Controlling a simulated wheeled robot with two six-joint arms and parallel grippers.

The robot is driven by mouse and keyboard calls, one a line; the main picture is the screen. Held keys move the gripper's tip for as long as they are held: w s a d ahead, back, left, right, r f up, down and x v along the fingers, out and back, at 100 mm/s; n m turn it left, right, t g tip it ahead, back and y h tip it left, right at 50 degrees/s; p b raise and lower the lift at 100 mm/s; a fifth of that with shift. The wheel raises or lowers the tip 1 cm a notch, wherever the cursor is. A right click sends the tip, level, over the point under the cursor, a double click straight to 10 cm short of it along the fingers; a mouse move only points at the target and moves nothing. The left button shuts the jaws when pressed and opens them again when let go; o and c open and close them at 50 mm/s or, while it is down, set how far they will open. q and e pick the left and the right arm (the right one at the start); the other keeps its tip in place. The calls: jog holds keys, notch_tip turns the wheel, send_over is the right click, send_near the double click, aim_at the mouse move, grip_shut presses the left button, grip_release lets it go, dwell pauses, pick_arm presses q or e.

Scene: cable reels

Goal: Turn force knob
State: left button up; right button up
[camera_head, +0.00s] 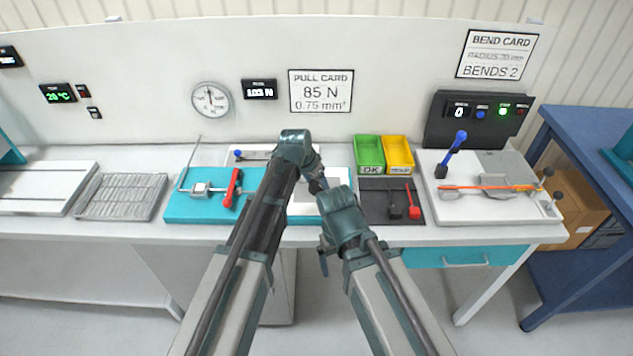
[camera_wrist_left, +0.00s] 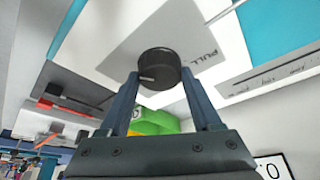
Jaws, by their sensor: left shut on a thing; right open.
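The force knob (camera_wrist_left: 158,66), a dark round knob with a light pointer mark, sits on a grey panel beside lettering that starts with PULL. My left gripper (camera_head: 318,185) is shut on it, with one finger on each side in the left wrist view. In the head view my arms hide the knob. The pull card (camera_head: 321,92) on the back wall reads 85 N and 0.75 mm². A small black display (camera_head: 259,89) left of it shows lit digits too small to read surely. My right gripper (camera_head: 323,260) is open and empty, low in front of the bench edge.
Left of my arms is a teal fixture (camera_head: 205,206) with a red handle. To the right stand a green bin (camera_head: 369,154), a yellow bin (camera_head: 398,154), a dark mat (camera_head: 377,212) with red and black tools, and a bending fixture (camera_head: 462,211) with a blue-knobbed lever.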

pick_arm(q)
jog(key=m, duration=0.2)
jog(key=m+g+h, duration=0.1)
jog(key=m, duration=0.1)
jog(key=m+g, duration=0.1)
jog(key=m, duration=0.1)
jog(key=shift+w+a+h, duration=0.15)
jog(key=shift+w+h, duration=0.1)
jog(key=shift+h, duration=0.05)
jog(key=m+g, duration=0.1)
jog(key=m, duration=0.2)
jog(key=m+g, duration=0.1)
jog(key=m, duration=0.2)
jog(key=shift+m, duration=0.3)
jog(key=o, duration=1.4)
jog(key=shift+r, duration=0.1)
jog(key=p+v, duration=0.8)
jog(key=v, duration=0.1)
jog(key=p+v, duration=0.4)
jog(key=shift+w+a+r+p, duration=0.25)
jog(key=shift+w+a+p, duration=0.05)
jog(key=shift+p, duration=0.05)
